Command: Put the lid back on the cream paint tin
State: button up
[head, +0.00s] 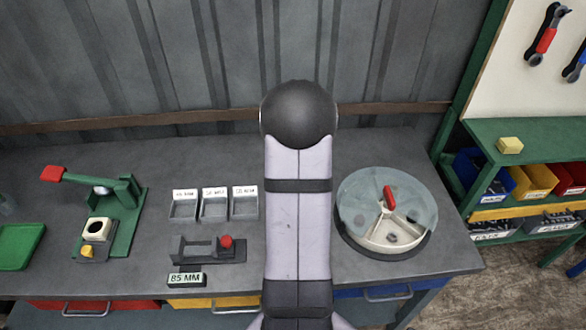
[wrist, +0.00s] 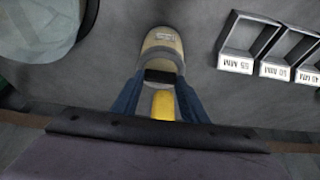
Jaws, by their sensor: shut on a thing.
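The fingers are shut on this yellow and black thing. The black block overlaps the tin's near end in the picture; I cannot tell whether they touch. I cannot make out the lid as a separate thing. In the head view my arm hides the gripper and the tin.
Labelled open trays (head: 214,206) stand left of my arm, with a gauge with a red knob (head: 226,242) in front. A round divided dish (head: 366,238) with a translucent disc (head: 418,192) stands at the right. A green lever press (head: 124,200) is at the left. A corrugated wall (head: 190,60) bounds the back.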

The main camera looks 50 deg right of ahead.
dwell(0.4)
jog(key=o, duration=1.6)
jog(key=shift+c, duration=0.2)
jog(key=shift+r, duration=0.1)
notch_tip(320, 180, up, 7)
jog(key=p, duration=0.5)
grip_shut()
dwell(1.0)
